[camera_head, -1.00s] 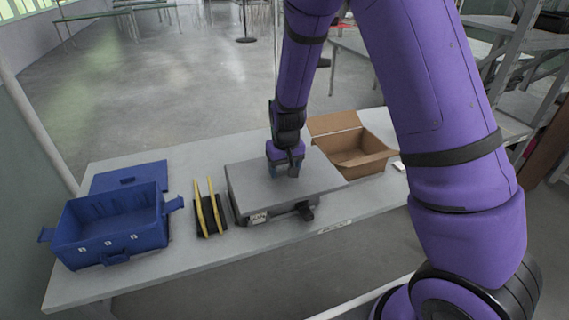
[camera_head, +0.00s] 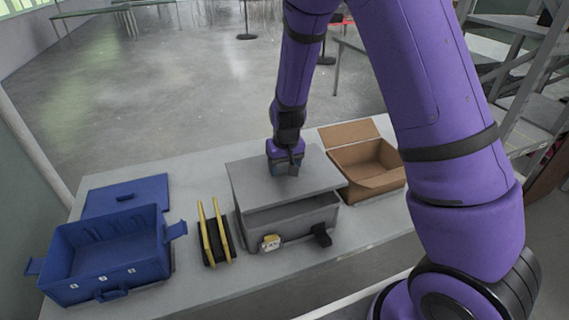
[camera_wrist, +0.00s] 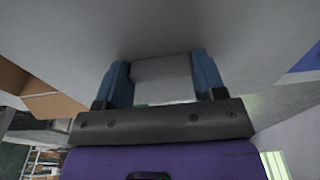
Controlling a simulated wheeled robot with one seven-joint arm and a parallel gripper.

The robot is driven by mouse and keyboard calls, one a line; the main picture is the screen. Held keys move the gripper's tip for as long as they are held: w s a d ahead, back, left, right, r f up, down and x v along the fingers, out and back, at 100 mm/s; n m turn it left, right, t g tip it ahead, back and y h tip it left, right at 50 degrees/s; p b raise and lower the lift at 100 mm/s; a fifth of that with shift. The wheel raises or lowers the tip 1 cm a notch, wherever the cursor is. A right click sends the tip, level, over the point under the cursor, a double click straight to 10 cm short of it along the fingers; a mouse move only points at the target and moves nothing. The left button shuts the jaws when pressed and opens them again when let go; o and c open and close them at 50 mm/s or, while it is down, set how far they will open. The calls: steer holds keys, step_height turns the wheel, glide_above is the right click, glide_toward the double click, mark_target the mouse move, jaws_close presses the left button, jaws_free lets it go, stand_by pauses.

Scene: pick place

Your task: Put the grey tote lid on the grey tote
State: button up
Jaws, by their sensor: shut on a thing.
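The grey tote lid (camera_head: 262,183) is a flat grey panel with a small block handle on top. My gripper (camera_head: 288,168) is shut on that handle, which shows between the blue fingers in the wrist view (camera_wrist: 160,69). The grey tote (camera_head: 305,222) stands on the table under the lid, with a yellow-and-white latch and a black latch at its front. The lid covers the back of the tote and sits off toward the back left, leaving a strip of its open front showing. Whether lid and rim touch is unclear.
A blue tote (camera_head: 115,265) stands open at the left, its blue lid (camera_head: 125,196) behind it. Black-and-yellow upright pieces (camera_head: 215,240) stand close left of the grey tote. An open cardboard box (camera_head: 372,180) stands close at the right. The table's (camera_head: 200,285) front strip is clear.

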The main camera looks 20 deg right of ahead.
steer(key=shift+f, duration=3)
steer(key=shift+f, duration=0.9)
stand_by(0.4)
steer(key=o, duration=1.1)
steer(key=shift+r, duration=0.15)
steer(key=shift+r, duration=3.85)
